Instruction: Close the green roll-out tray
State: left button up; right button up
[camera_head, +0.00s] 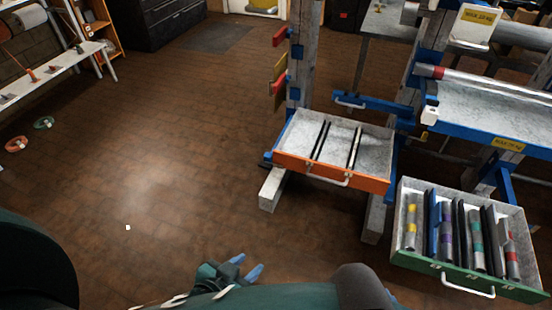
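The green roll-out tray (470,283) is pulled out at the lower right, with a white bar handle (468,287) on its green front. It holds several dividers and cylinders with coloured bands. My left gripper (247,265) is low in the middle, over the floor and well left of the green tray. Its two blue fingers stand apart with nothing between them. Of my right gripper, at most a small blue bit shows at the bottom edge; the rest is hidden or out of frame.
An orange-fronted tray (330,175) is also pulled out, above and left of the green one. The rack's post (300,60) and a pale foot beam (272,188) stand beside it. The brown floor (150,150) at left is mostly clear.

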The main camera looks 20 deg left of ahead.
aim_at(530, 291)
jog(key=z, duration=1.35)
